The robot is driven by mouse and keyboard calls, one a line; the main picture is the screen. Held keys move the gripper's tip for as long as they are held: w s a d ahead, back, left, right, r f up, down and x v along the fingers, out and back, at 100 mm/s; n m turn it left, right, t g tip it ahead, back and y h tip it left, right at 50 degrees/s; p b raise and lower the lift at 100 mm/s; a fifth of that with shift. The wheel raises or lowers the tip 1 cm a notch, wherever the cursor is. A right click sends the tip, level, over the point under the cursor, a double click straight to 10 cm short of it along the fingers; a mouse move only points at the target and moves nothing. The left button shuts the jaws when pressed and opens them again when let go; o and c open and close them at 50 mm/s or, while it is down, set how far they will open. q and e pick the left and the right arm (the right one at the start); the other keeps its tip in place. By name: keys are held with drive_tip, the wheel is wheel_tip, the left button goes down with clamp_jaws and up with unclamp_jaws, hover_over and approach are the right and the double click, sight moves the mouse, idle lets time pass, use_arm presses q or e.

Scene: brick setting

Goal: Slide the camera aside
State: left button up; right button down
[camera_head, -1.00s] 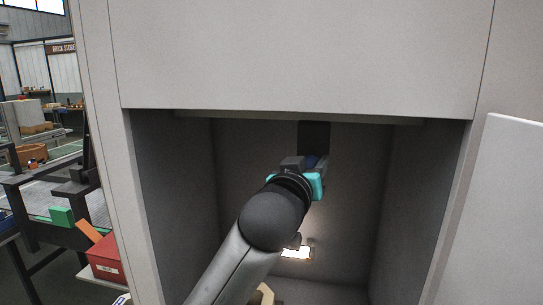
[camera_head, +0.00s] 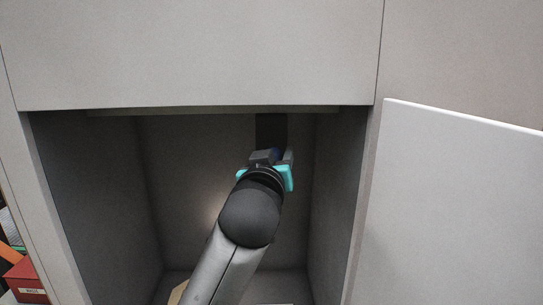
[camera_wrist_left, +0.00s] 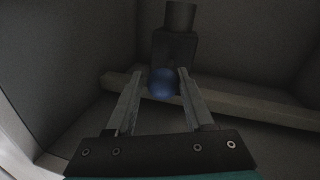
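The camera (camera_head: 271,131) shows as a dark upright block at the top back of the cabinet recess, right of its middle. In the left wrist view it is a dark box (camera_wrist_left: 175,47) with a short cylinder on top and a round blue part (camera_wrist_left: 163,83) on its near face. In the head view my left gripper (camera_head: 272,157) reaches up into the recess and covers the camera's lower part. My right gripper is not in view.
A pale bar (camera_wrist_left: 235,105) crosses the recess behind the fingers. The recess's right wall (camera_head: 338,190) is close to the gripper; there is free room to the left. An open white door (camera_head: 460,205) stands at the right. A red box (camera_head: 26,280) is outside, lower left.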

use_arm(q)
drive_tip(key=o, duration=0.3)
drive_tip(key=shift+d, duration=0.2)
drive_tip(key=shift+a, duration=0.1)
drive_tip(key=p+v, duration=0.3)
drive_tip(key=v, duration=1.2)
drive_tip(key=shift+s+a+p, duration=0.1)
drive_tip(key=shift+p, duration=0.2)
